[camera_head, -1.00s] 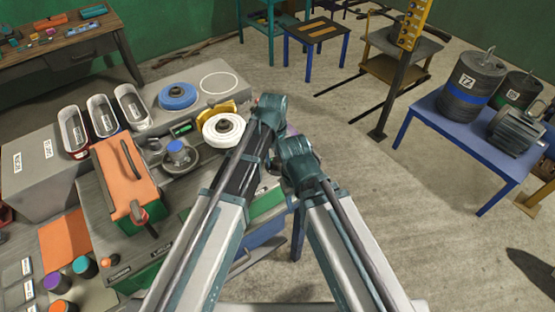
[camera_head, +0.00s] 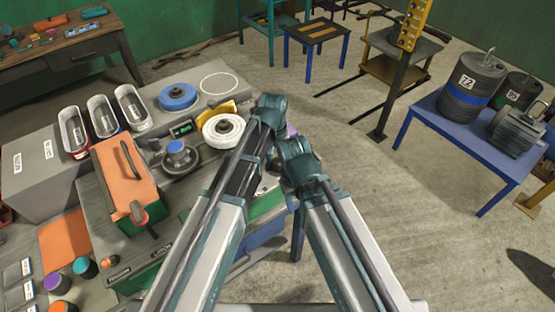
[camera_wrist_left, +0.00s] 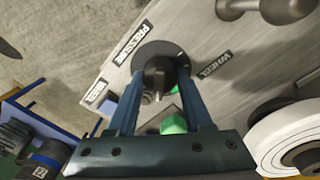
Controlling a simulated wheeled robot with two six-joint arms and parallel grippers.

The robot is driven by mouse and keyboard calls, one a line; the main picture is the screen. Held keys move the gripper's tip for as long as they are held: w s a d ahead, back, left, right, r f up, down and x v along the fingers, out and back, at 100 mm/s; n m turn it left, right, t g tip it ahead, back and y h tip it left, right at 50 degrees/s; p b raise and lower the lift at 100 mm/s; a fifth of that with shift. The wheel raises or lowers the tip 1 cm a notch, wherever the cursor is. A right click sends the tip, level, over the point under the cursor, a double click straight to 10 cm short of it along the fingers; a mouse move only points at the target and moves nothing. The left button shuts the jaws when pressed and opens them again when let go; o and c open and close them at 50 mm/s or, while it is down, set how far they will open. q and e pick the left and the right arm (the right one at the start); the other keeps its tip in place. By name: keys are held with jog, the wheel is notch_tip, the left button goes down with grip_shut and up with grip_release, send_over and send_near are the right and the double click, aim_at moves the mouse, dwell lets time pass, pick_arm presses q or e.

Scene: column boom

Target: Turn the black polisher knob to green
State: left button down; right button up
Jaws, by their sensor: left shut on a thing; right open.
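The black knob (camera_wrist_left: 156,74) stands on a round dark dial on a grey panel in the left wrist view. A pale mark shows on its lower end. A green patch (camera_wrist_left: 173,123) lies below the knob, partly hidden behind my fingers. My left gripper (camera_wrist_left: 160,84) has its two blue fingers on either side of the knob and is shut on it. In the head view my forearms hide the knob and both grippers' fingers.
Labels reading PRESSURE (camera_wrist_left: 133,43) and WHEEL (camera_wrist_left: 215,64) flank the dial. A white wheel (camera_head: 223,128) and a blue wheel (camera_head: 178,96) sit on the bench. A blue table (camera_head: 455,125) with drums stands right. Open floor lies between.

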pick_arm(q)
jog(key=m, duration=0.3)
jog(key=shift+m, duration=2.1)
jog(key=shift+c, duration=1.6)
grip_release()
jog(key=shift+r, duration=0.1)
notch_tip(320, 180, up, 14)
jog(key=p, duration=1.3)
jog(key=shift+w+a+f+p, duration=0.2)
jog(key=shift+w+a+p, duration=0.1)
jog(key=shift+p, duration=0.1)
